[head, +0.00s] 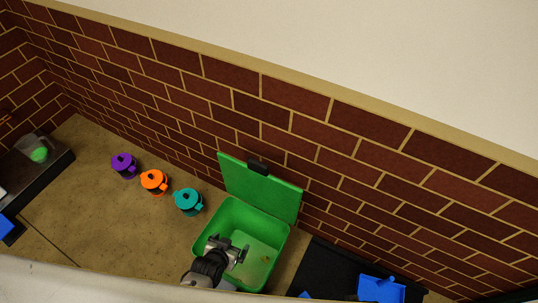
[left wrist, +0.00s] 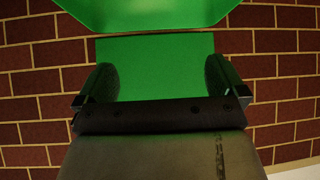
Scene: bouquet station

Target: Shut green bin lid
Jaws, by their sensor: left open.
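The green bin (head: 215,222) stands on the counter against the brick wall, its top open. Its green lid (head: 258,190) is raised nearly upright at the back and has a black handle (head: 258,167) on its upper edge. My left gripper (head: 238,255) appears over the bin opening in the head view, open and empty. In the left wrist view the gripper's two dark fingers (left wrist: 162,85) are spread apart, with a green panel (left wrist: 155,65) between and beyond them. I cannot tell whether the fingers touch any green part. My right gripper is not in view.
Teal (head: 188,201), orange (head: 154,182) and purple (head: 124,165) lidded pots stand in a row left of the bin. A clear jug (head: 37,147) with something green stands at far left. A blue object (head: 381,289) lies on a dark surface at right. The counter's left middle is clear.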

